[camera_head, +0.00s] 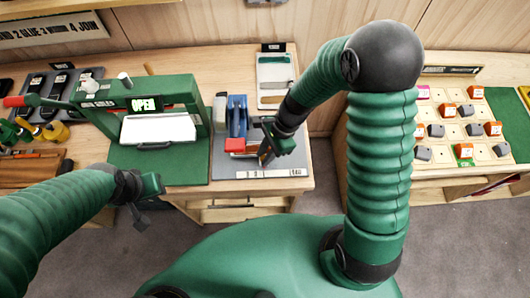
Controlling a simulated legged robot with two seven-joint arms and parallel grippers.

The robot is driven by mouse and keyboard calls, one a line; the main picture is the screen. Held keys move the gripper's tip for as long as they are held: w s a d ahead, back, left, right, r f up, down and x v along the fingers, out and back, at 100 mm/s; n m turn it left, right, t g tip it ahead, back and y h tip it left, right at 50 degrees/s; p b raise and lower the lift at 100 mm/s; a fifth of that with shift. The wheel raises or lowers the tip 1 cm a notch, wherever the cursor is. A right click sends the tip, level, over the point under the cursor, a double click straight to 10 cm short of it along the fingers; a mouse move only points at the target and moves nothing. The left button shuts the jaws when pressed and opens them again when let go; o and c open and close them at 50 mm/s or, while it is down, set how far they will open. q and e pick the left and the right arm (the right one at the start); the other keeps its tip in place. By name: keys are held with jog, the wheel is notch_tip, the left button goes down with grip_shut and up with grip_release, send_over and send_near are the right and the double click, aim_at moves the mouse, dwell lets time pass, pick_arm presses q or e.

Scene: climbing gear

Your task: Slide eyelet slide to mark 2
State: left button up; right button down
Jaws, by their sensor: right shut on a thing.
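A grey board (228,171) on the bench carries a blue device (236,112) with a red block (240,145) in front of it, which looks like the eyelet slide. My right gripper (264,156) is at the right end of the red block, shut on it as far as I can see; its fingers hide that end. A pale strip (262,173) runs along the board's front edge, its marks too small to read, so mark 2 cannot be made out. My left gripper (141,216) hangs in front of the bench, away from the board; its jaws are unclear.
A green press with an "OPEN" sign (143,104) stands left of the board. A tray of tools (275,82) lies behind. A board with orange and grey blocks (455,125) is on the right table, beyond a gap. Tools crowd the far left.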

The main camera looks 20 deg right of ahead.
jog(key=shift+w+d+r, duration=0.1)
jog(key=shift+w+r, duration=0.05)
jog(key=shift+w, duration=0.15)
dwell(0.4)
jog(key=shift+w+a+r+p, duration=0.1)
jog(key=shift+a+r+p, duration=0.05)
jog(key=shift+a+p, duration=0.2)
jog(key=shift+w+a, duration=0.1)
jog(key=shift+a, duration=0.4)
jog(key=shift+w+a, duration=0.15)
jog(key=shift+a, duration=0.15)
jog(key=c, duration=1.3)
grip_release()
jog(key=shift+f, duration=0.2)
jog(key=shift+o, duration=0.2)
